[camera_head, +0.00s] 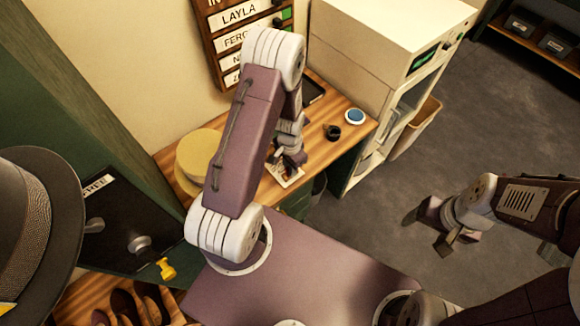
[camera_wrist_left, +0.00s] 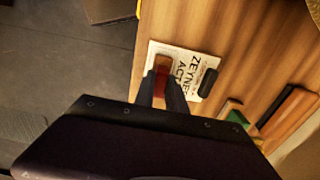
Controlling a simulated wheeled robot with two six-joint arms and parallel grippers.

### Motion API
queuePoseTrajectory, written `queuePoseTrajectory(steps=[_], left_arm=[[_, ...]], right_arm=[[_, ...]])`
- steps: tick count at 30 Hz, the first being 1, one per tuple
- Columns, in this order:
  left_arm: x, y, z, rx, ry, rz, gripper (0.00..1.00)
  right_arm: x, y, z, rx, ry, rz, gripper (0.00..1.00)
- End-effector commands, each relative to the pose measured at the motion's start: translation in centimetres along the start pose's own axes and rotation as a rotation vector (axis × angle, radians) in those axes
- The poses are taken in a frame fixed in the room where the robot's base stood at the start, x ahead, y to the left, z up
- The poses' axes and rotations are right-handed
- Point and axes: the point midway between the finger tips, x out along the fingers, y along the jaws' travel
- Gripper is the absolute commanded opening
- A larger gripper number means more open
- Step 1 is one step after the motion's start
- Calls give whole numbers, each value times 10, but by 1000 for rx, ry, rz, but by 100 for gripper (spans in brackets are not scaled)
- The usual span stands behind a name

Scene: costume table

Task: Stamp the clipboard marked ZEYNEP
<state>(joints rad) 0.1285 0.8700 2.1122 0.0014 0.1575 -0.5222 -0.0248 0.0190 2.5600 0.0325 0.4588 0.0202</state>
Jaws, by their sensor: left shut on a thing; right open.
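The clipboard marked ZEYNEP (camera_wrist_left: 192,65) lies on the wooden table, with its white sheet and a dark clip (camera_wrist_left: 208,82) showing in the left wrist view. In the head view its white sheet (camera_head: 288,178) is partly hidden by my left gripper (camera_head: 292,158). In the left wrist view my left gripper (camera_wrist_left: 160,87) is shut on a stamp (camera_wrist_left: 162,64), brown with a red part between the fingers. The stamp is over the sheet; whether it touches cannot be told. My right gripper (camera_head: 436,228) is open and empty over the floor, away from the table.
A blue-topped round item (camera_head: 355,116) and a small black item (camera_head: 332,132) sit on the table near the cream cabinet (camera_head: 370,35). A yellow round thing (camera_head: 195,155) stands left of my left arm. A name board (camera_head: 235,40) hangs on the wall. A hat (camera_head: 40,210) is at left.

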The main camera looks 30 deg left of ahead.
Motion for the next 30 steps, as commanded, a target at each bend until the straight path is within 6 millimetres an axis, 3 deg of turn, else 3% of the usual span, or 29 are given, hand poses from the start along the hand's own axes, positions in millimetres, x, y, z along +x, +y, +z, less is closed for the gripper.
queuePoseTrajectory(steps=[11,30], left_arm=[[-3,1,1,0,-4,2,0],[-68,0,0,0,-1,1,0]], right_arm=[[-3,0,0,0,0,0,73],[-58,-1,-6,0,0,0,73]])
